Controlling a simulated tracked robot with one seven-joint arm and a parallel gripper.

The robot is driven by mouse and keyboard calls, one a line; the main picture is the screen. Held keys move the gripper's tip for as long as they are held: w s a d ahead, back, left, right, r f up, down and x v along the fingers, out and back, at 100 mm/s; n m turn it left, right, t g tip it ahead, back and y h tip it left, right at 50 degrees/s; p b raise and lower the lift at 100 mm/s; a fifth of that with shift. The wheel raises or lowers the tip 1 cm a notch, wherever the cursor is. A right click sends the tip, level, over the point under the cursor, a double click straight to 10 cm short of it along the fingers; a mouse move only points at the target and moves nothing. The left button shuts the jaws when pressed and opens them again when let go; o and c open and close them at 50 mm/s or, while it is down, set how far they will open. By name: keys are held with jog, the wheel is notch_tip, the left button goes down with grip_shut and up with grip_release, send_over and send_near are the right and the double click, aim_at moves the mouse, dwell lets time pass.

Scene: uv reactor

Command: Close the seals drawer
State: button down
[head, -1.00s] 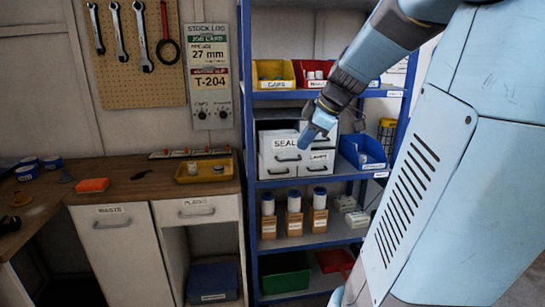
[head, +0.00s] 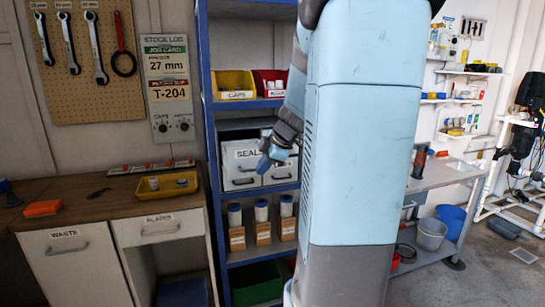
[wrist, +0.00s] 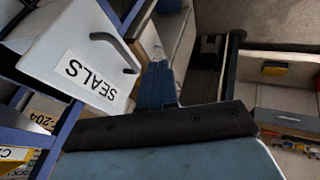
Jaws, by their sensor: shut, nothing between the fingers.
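The seals drawer (head: 241,176) is a white drawer front with a dark handle and a SEALS label, on the middle level of the blue shelf. It looks to stand forward of the white drawer beside it; how far is unclear. In the wrist view the seals drawer (wrist: 62,48) shows upside down at the upper left, with its handle. My gripper (head: 265,166) is shut and empty, just in front of the drawer's right side in the head view. In the wrist view my gripper (wrist: 158,84) is to the right of the drawer front, apart from it in the picture.
The blue shelf (head: 207,130) frames the drawers. Yellow (head: 235,84) and red (head: 268,80) bins sit above, and several blue-capped bottles below. A wooden worktop (head: 100,205) with a yellow tray (head: 168,185) is at left. My arm hides the shelf's right part.

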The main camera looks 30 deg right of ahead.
aim_at(246, 153)
jog(key=shift+w+d+f, duration=0.15)
jog(key=shift+w+f, duration=0.1)
jog(key=shift+w, duration=0.45)
jog(key=shift+w+d+f, duration=0.15)
jog(key=shift+w+f, duration=0.1)
jog(key=shift+w, duration=0.45)
jog(key=shift+w+d+f, duration=0.15)
jog(key=shift+w+f, duration=0.1)
jog(key=shift+w, duration=0.45)
